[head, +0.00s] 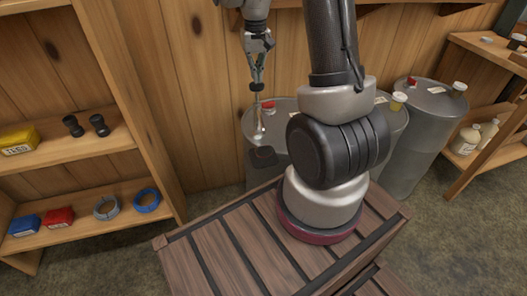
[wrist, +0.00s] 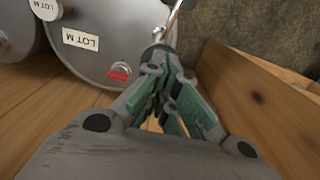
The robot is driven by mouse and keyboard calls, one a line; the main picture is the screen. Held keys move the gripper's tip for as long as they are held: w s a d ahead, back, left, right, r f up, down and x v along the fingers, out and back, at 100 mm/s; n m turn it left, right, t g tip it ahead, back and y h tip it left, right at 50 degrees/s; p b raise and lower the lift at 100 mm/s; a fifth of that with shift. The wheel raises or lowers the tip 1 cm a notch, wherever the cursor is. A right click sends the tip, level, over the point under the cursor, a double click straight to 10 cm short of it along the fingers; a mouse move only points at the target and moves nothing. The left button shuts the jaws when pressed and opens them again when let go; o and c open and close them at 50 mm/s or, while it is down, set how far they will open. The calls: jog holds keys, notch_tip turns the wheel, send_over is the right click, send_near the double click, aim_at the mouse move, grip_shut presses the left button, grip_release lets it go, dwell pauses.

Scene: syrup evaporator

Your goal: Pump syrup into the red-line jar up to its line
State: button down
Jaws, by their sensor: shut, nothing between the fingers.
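My gripper (head: 257,88) points down above the leftmost grey drum (head: 283,108) in the head view. Its fingers are closed together with nothing between them, as the wrist view also shows (wrist: 160,56). A thin pale rod with a rounded metal piece (head: 258,134) shows just below the fingertips; it may be part of a pump. In the wrist view the rod (wrist: 173,18) lies just beyond the fingertips, and I cannot tell whether they touch. A dark block-like thing (head: 263,158) sits below it, partly hidden. I cannot make out a red-line jar in either view.
More grey drums (head: 425,110) stand to the right, partly behind my arm. The wrist view shows a drum lid with a LOT M label (wrist: 80,40) and red cap (wrist: 120,72). Left shelves (head: 70,145) hold small items. A right shelf holds pale bottles (head: 466,138).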

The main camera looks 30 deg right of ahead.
aim_at(257, 87)
jog(key=shift+s+f, duration=0.15)
jog(key=shift+f, duration=0.85)
jog(key=shift+s+f, duration=0.15)
jog(key=shift+f, duration=0.8)
jog(key=shift+w+f, duration=0.1)
jog(key=shift+f, duration=0.65)
jog(key=shift+w+r, duration=0.1)
jog(key=shift+r, duration=0.05)
jog(key=shift+w+d+r, duration=0.1)
jog(key=shift+w+r, duration=0.05)
jog(key=shift+r, duration=0.6)
jog(key=shift+w+r, duration=0.1)
jog(key=shift+r, duration=1.55)
jog(key=shift+s+f, duration=0.15)
